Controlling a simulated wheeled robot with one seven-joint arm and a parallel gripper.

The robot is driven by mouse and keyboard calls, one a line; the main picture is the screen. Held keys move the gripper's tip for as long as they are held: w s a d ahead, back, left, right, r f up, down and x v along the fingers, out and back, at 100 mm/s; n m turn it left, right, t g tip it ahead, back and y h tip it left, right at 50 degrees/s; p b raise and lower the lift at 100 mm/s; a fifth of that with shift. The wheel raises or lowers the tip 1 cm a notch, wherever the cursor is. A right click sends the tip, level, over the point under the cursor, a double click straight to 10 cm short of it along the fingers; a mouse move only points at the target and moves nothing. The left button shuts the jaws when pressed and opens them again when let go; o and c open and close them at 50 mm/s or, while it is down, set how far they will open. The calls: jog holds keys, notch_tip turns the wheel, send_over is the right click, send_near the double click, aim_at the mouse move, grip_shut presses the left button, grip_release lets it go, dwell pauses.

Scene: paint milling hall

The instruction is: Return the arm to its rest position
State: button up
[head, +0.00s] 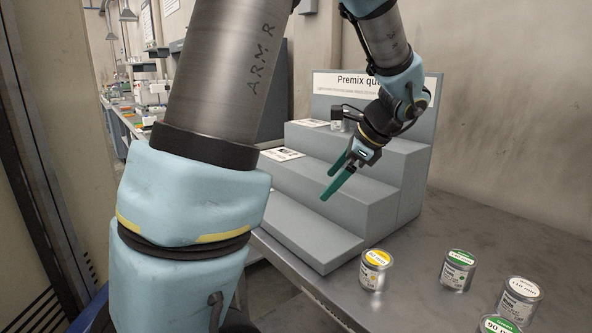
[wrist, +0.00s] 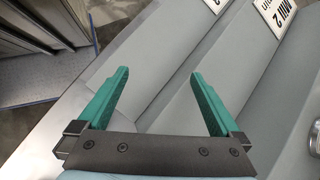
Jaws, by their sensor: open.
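My gripper (head: 334,176) is open and empty, with two green fingers, in the head view. It is in front of the grey stepped stand (head: 294,228), over its lower steps. The wrist view shows the same open fingers (wrist: 160,100) with nothing between them and the grey steps behind. My arm reaches across the head view from the top and hides part of the stand and what lies behind it.
On the metal table (head: 424,262) right of the stand are a yellow-lidded can (head: 374,272), a green-lidded can (head: 457,271), a white-lidded can (head: 519,300) and another green-lidded can (head: 497,324). Cards (head: 283,154) lie on the steps. A grey can (head: 337,124) is partly hidden on the top step.

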jog(key=s+a+f+n+g+h, duration=0.1)
jog(key=s+a+f+n+h, duration=0.2)
jog(key=s+a+f+n, duration=0.2)
jog(key=s+a+f+n+g+h, duration=0.1)
jog(key=s+a+f+n+h, duration=0.2)
jog(key=a+n, duration=0.7)
jog(key=s+f+n, duration=0.1)
jog(key=s+n, duration=0.1)
jog(key=n, duration=0.2)
jog(key=shift+s+f, duration=0.2)
jog(key=shift+f, duration=0.15)
